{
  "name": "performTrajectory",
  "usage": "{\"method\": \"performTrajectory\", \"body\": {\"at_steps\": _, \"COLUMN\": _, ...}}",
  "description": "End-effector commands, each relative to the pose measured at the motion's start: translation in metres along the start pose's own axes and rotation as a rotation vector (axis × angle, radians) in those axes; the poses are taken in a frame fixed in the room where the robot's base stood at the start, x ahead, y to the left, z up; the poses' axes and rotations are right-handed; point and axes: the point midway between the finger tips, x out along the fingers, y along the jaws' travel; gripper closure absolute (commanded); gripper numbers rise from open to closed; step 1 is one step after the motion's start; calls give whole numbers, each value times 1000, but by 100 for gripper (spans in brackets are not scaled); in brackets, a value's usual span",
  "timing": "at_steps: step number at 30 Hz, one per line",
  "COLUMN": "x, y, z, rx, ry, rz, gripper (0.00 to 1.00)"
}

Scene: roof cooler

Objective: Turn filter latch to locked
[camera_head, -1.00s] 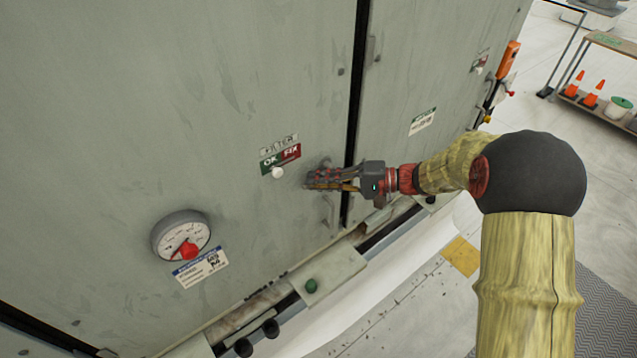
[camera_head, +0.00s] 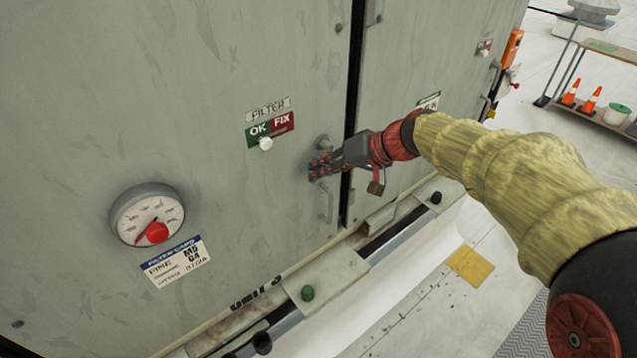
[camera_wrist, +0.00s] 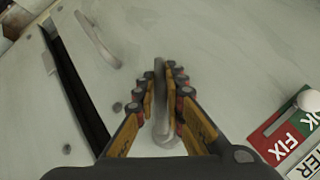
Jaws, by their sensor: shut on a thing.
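The filter latch is a grey metal lever (camera_wrist: 160,100) on the cabinet panel. In the wrist view it stands between my two fingers, running along them. My gripper (camera_wrist: 162,82) is shut on it. In the head view my gripper (camera_head: 319,168) is against the panel, left of the dark door seam. The latch's round pivot end (camera_head: 322,143) shows just above the fingers; the rest of it is hidden there. Whether the latch has turned cannot be told.
A fixed pull handle (camera_head: 326,204) is just below my gripper. A FILTER OK/FIX sign (camera_head: 270,127) with a white knob (camera_head: 266,144) is to its left. A round gauge (camera_head: 147,214) is further left.

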Motion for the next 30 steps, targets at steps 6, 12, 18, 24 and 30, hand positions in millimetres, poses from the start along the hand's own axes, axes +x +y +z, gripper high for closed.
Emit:
{"method": "performTrajectory", "body": {"at_steps": 6, "x": 6, "y": 14, "z": 2, "rx": -145, "ry": 36, "rz": 141, "gripper": 100}}
{"method": "performTrajectory", "body": {"at_steps": 12, "x": 4, "y": 21, "z": -1, "rx": -259, "ry": 68, "rz": 257, "gripper": 100}}
{"method": "performTrajectory", "body": {"at_steps": 18, "x": 2, "y": 27, "z": -5, "rx": -346, "ry": 92, "rz": 345, "gripper": 100}}
{"method": "performTrajectory", "body": {"at_steps": 24, "x": 1, "y": 31, "z": -7, "rx": -401, "ry": 107, "rz": 401, "gripper": 100}}
{"method": "performTrajectory", "body": {"at_steps": 30, "x": 0, "y": 33, "z": -8, "rx": -424, "ry": 113, "rz": 425, "gripper": 100}}
